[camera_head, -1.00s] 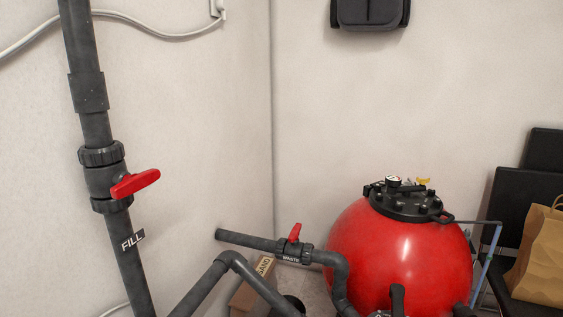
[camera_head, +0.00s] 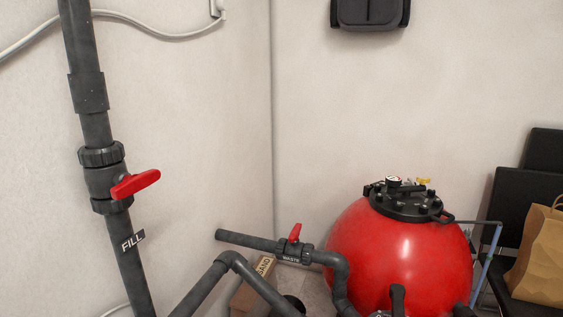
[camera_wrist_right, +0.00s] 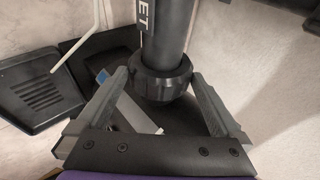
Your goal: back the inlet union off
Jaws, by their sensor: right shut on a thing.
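In the right wrist view the inlet union (camera_wrist_right: 163,82) is a dark ribbed collar on a dark pipe (camera_wrist_right: 163,35). A label (camera_wrist_right: 142,22) on the pipe shows the letters "ET". My right gripper (camera_wrist_right: 160,78) has one finger on each side of the collar and is shut on it. The underside of the union is partly hidden behind the gripper. Neither gripper shows in the head view, and the inlet union cannot be made out there.
The red filter tank (camera_head: 390,255) stands at the right in the head view. A waste valve (camera_head: 294,245) is beside it, and a fill valve (camera_head: 120,182) is on the left pipe. A chair with a paper bag (camera_head: 540,260) is at far right. A dark slatted object (camera_wrist_right: 38,92) lies left in the wrist view.

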